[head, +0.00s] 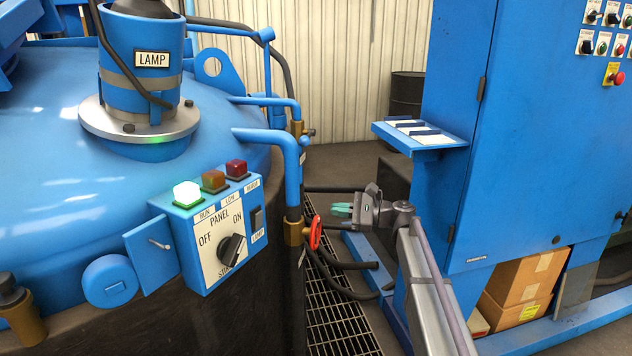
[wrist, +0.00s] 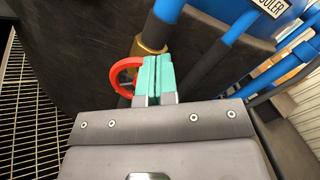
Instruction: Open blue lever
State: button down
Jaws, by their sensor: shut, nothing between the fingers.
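I cannot pick out a blue lever with certainty in either view. A blue pipe (head: 265,136) bends down the furnace side to a brass valve (head: 294,232) with a red handwheel (head: 316,233). A second brass valve (head: 297,129) sits farther back on another blue pipe; its small handle is too small to make out. My gripper (head: 342,209), with teal fingertips, is shut and empty, right of and slightly above the red handwheel. In the wrist view my gripper (wrist: 158,77) overlaps the right side of the red handwheel (wrist: 122,75); contact cannot be told.
The blue furnace (head: 60,190) with a control panel (head: 215,235) fills the left. A blue cabinet (head: 530,130) with a small shelf (head: 425,143) stands at right. Dark hoses (head: 345,290) run low over the floor grating (head: 335,325). A dark drum (head: 405,95) stands behind.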

jog(key=w+d+r+m+t+y, duration=0.2)
jog(key=w+r+m+y, duration=0.3)
jog(key=w+r+m, duration=0.1)
jog(key=shift+w+d+m+b, duration=0.25)
jog(key=shift+w+m, duration=0.2)
jog(key=shift+m, duration=0.35)
jog(key=shift+r, duration=0.1)
jog(key=d+r+p+x, duration=0.1)
jog(key=r+p+x, duration=0.1)
jog(key=p+x, duration=0.6)
jog(key=x, duration=0.4)
jog(key=shift+r+p, duration=0.35)
jog(key=shift+r, duration=0.25)
jog(key=shift+s+a, duration=0.1)
jog(key=shift+a, duration=0.1)
